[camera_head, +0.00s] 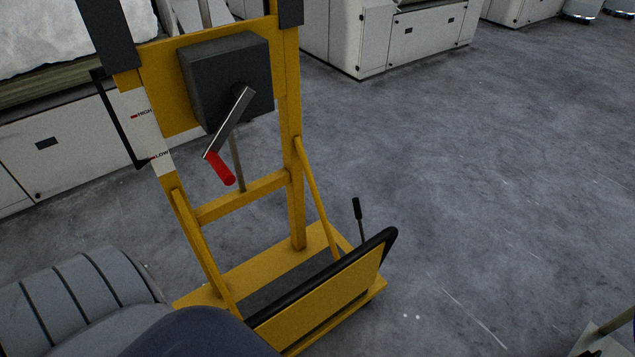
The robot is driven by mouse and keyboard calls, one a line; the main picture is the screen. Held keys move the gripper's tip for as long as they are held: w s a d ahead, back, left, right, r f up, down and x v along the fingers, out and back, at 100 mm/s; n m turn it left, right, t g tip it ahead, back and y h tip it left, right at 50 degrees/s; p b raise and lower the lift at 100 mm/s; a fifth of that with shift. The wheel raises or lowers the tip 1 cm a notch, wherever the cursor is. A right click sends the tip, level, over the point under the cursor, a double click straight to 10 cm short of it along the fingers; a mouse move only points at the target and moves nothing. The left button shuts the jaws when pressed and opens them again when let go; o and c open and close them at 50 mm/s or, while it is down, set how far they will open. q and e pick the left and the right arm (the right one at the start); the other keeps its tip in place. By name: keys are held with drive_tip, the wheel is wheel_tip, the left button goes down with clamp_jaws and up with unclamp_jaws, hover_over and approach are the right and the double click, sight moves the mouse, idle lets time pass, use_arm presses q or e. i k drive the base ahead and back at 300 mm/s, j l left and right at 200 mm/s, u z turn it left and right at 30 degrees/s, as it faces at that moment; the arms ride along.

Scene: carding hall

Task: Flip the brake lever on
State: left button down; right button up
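A thin lever with a black grip (357,209) stands near the right end of the yellow stand's (297,200) base, behind a yellow panel with a black top edge. It is close to upright, its top leaning slightly left; its foot is hidden behind the panel. No marking shows whether it is on or off. A crank with a red handle (220,168) hangs from a dark grey box (205,85) higher on the stand, its handle pointing down. Neither of my grippers is in view, and nothing touches the lever.
White machine cabinets (415,40) stand behind, at the left and along the top. Grey floor (480,180) is open to the right of the stand. A pale object with a rod (604,337) is cut off at the lower right corner. A scale marked HIGH and LOW (145,130) is on the left post.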

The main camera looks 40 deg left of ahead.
sight(355, 201)
drive_tip(key=i+l+u, duration=0.3)
drive_tip(key=u, duration=0.2)
drive_tip(key=i+l+u, duration=0.3)
drive_tip(key=u, duration=0.15)
drive_tip(key=i+l+u, duration=0.15)
drive_tip(key=l+u, duration=0.65)
drive_tip(key=i+l+u, duration=0.2)
drive_tip(key=l, duration=0.15)
drive_tip(key=i+l+u, duration=0.2)
drive_tip(key=l, duration=0.15)
drive_tip(key=l+u, duration=0.2)
drive_tip(key=l, duration=0.2)
drive_tip(key=i+l+u, duration=0.2)
drive_tip(key=l, duration=0.2)
drive_tip(key=i+l, duration=0.1)
drive_tip(key=l, duration=2.15)
drive_tip(key=i+u, duration=0.05)
drive_tip(key=i, duration=0.05)
